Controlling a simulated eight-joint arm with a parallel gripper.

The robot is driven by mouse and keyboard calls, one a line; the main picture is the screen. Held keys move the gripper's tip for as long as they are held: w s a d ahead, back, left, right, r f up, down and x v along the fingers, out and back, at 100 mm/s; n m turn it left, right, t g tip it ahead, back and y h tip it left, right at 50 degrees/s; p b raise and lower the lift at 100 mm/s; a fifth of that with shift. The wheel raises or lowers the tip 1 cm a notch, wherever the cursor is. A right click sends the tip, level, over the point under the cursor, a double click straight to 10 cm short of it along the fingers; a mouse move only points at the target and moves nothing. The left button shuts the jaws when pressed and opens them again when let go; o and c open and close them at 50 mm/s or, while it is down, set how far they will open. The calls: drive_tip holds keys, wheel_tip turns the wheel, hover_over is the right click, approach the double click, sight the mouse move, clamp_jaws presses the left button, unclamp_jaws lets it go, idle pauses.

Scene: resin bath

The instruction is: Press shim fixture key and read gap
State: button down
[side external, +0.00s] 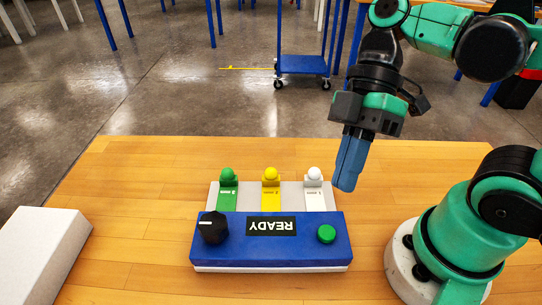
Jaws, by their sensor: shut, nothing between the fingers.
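The blue fixture box (270,254) sits on the wooden table with a black display reading READY (271,226), upside down in this view. A black knob (213,227) is at its left and a round green button (326,234) at its right. Behind it, on a light grey base (245,195), stand a green key (228,188), a yellow key (271,188) and a white key (314,188), each with a round knob on top. My gripper (346,184) has blue fingers, shut and empty, pointing down just right of the white key, apparently above the table. Any contact cannot be told.
A white box (36,258) lies at the table's left edge. The wooden table (140,185) is clear between it and the fixture and behind the keys. A blue cart (303,64) stands on the floor beyond the table.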

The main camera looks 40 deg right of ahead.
sight(325, 239)
drive_tip(key=shift+f, duration=4.4)
drive_tip(key=shift+f, duration=0.1)
drive_tip(key=shift+f, duration=0.35)
drive_tip(key=shift+f, duration=0.45)
drive_tip(key=shift+r, duration=0.9)
drive_tip(key=shift+r, duration=0.1)
